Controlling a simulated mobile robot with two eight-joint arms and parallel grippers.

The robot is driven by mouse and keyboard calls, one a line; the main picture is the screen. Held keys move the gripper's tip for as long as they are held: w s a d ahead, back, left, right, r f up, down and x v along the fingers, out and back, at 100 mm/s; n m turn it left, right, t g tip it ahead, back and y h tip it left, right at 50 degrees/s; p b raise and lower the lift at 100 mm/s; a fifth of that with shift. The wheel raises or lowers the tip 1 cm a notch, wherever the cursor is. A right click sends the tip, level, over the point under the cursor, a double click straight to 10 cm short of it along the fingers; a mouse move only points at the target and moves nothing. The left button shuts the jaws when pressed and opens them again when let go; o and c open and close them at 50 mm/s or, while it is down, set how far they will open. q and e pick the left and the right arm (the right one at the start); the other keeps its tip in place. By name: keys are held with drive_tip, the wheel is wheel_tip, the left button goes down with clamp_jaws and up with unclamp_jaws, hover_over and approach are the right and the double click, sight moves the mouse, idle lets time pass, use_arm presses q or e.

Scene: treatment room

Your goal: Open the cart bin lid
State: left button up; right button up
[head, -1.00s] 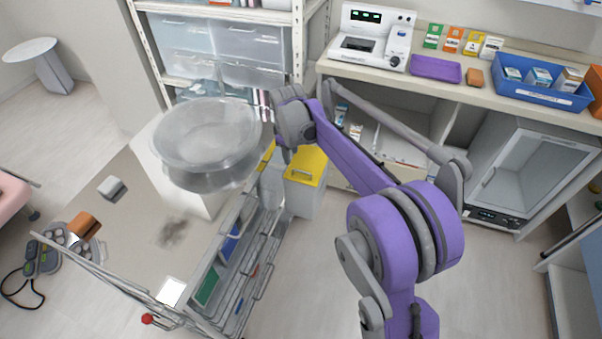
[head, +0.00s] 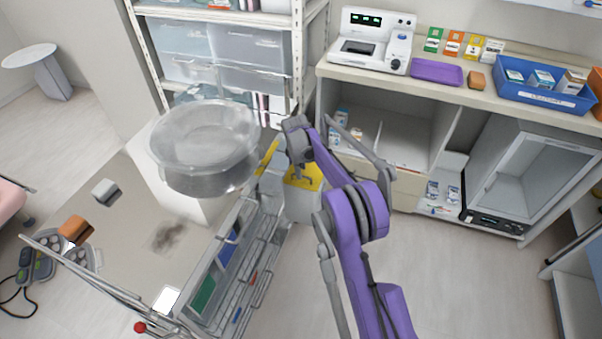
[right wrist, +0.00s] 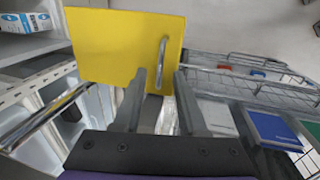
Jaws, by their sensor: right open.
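The yellow bin lid (head: 314,182) is beside the cart's right side in the head view, over a pale bin body (head: 302,208). My right gripper (head: 300,174) is above the lid and hides part of it. In the right wrist view the yellow lid (right wrist: 115,42) fills the upper middle, with a metal handle (right wrist: 162,58) near its right edge. The open fingers of my right gripper (right wrist: 160,78) point at the handle, which shows between the tips. I cannot tell whether they touch it. My left gripper is not in view.
A shelf unit (head: 297,50) and a counter (head: 425,90) stand behind. Floor at the right is clear.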

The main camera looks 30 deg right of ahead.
drive_tip(key=shift+w+d+f, duration=0.15)
drive_tip(key=shift+f, duration=0.9)
clamp_jaws()
idle(0.7)
